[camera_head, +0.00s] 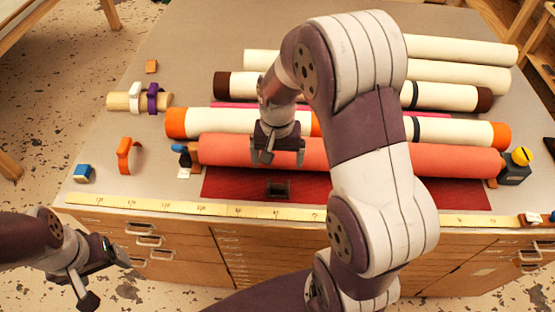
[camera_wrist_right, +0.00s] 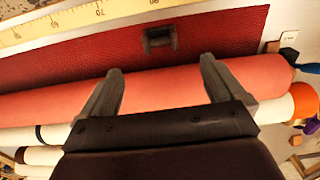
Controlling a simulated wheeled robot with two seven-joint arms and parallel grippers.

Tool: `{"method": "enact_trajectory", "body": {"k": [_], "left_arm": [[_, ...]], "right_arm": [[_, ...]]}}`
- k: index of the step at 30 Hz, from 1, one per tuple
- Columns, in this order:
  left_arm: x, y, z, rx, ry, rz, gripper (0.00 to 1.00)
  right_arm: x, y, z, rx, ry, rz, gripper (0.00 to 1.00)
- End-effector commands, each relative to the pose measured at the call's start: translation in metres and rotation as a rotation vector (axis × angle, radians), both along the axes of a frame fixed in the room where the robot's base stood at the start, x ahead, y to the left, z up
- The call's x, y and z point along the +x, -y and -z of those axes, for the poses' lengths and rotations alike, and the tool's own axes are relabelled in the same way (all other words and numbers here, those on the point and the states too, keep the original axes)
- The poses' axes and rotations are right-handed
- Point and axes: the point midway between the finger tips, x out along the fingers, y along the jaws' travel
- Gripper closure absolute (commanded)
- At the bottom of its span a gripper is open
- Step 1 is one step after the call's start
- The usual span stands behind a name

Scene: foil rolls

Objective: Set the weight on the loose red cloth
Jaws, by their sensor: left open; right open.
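A small dark weight (camera_head: 278,190) with a handle-like bar rests on the loose red cloth (camera_head: 400,191), which lies flat in front of the coral roll. In the right wrist view the weight (camera_wrist_right: 160,40) sits on the red cloth (camera_wrist_right: 225,35) just beyond the fingertips. My right gripper (camera_head: 277,157) is open and empty over the coral roll (camera_head: 420,157), behind the weight and apart from it; it also shows in the right wrist view (camera_wrist_right: 161,66). My left gripper (camera_head: 98,275) is open and empty, off the table's front left. My right arm hides part of the cloth.
Several rolls lie behind the coral one, including a cream roll with orange ends (camera_head: 230,122). A yellow ruler (camera_head: 180,206) runs along the front edge. A dark block with a yellow knob (camera_head: 516,166) stands at the right. Bands and a blue block (camera_head: 83,173) sit at the left.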

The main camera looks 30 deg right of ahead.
Motion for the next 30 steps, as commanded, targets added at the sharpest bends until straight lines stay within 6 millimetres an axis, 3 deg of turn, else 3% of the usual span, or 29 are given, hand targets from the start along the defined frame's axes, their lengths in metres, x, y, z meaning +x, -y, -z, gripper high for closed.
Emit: {"method": "enact_trajectory", "body": {"k": [6,10,17,20,30], "left_arm": [[0.000,0.000,0.000,0.000,0.000,0.000,0.19],[0.000,0.000,0.000,0.000,0.000,0.000,0.19],[0.000,0.000,0.000,0.000,0.000,0.000,0.19],[0.000,0.000,0.013,0.000,0.001,0.000,0.19],[0.000,0.000,0.013,0.000,0.001,0.000,0.19]], "right_arm": [[-0.056,-0.039,-0.019,-0.015,0.077,-0.370,0.04],[-0.083,-0.051,-0.021,-0.027,0.111,-0.535,0.04],[-0.088,-0.052,-0.020,-0.027,0.114,-0.561,0.04],[-0.088,-0.052,-0.007,-0.028,0.114,-0.560,0.04],[-0.088,-0.052,-0.007,-0.028,0.114,-0.560,0.04]]}}
